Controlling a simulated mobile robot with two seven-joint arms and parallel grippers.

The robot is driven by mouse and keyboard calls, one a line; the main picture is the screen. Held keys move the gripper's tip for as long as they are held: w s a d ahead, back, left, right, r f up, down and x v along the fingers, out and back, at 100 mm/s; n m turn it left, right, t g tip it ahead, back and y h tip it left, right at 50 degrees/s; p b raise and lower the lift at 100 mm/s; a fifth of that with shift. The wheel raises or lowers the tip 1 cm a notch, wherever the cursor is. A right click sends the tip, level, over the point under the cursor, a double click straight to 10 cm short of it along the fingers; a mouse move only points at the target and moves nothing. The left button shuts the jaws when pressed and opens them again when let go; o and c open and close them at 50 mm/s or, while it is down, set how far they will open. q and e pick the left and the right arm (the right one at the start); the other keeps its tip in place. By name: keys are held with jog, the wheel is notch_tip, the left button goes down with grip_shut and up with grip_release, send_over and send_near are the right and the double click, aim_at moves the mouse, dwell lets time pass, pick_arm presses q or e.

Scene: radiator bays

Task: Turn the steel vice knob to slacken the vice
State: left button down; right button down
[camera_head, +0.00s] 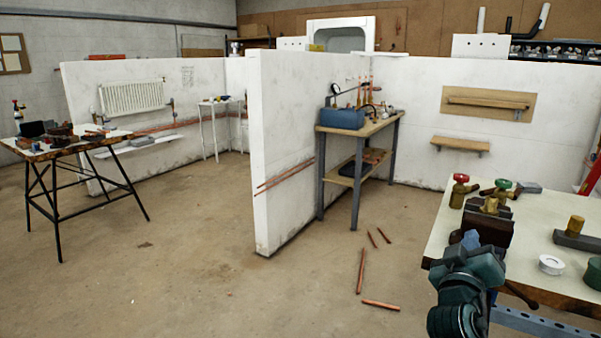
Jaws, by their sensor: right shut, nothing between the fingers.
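The vice (497,228) is a dark brown block at the front left edge of the pale workbench on the right. A brass fitting (489,206) sits at the top of its jaws. A dark bar with a rounded end (522,295) sticks out below the bench edge; I cannot tell whether it belongs to the vice. The steel knob cannot be made out; my right arm covers the vice's near side. My right gripper (470,241) is shut and empty, in front of the vice's lower left side; I cannot tell if it touches. My left gripper is not in view.
The workbench (545,215) also holds valves with red (461,179) and green (503,184) handles, a white tape roll (551,264) and a hammer-like tool (576,236). Copper pipes (361,270) lie on the floor. A white partition (285,150) stands mid-room; the floor left of it is clear.

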pick_arm(q)
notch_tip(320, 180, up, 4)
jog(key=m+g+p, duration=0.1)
jog(key=p, duration=0.9)
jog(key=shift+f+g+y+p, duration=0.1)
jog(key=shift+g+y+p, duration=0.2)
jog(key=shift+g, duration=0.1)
pick_arm(e)
notch_tip(320, 180, down, 9)
jog(key=s+n+g, duration=0.1)
jog(key=s+n, duration=0.1)
jog(key=n, duration=1.6)
jog(key=shift+s+a+g+y, duration=0.3)
jog(key=shift+a+y, duration=0.1)
jog(key=shift+a, duration=0.05)
jog(key=c, duration=2.1)
grip_release()
jog(key=o, duration=0.8)
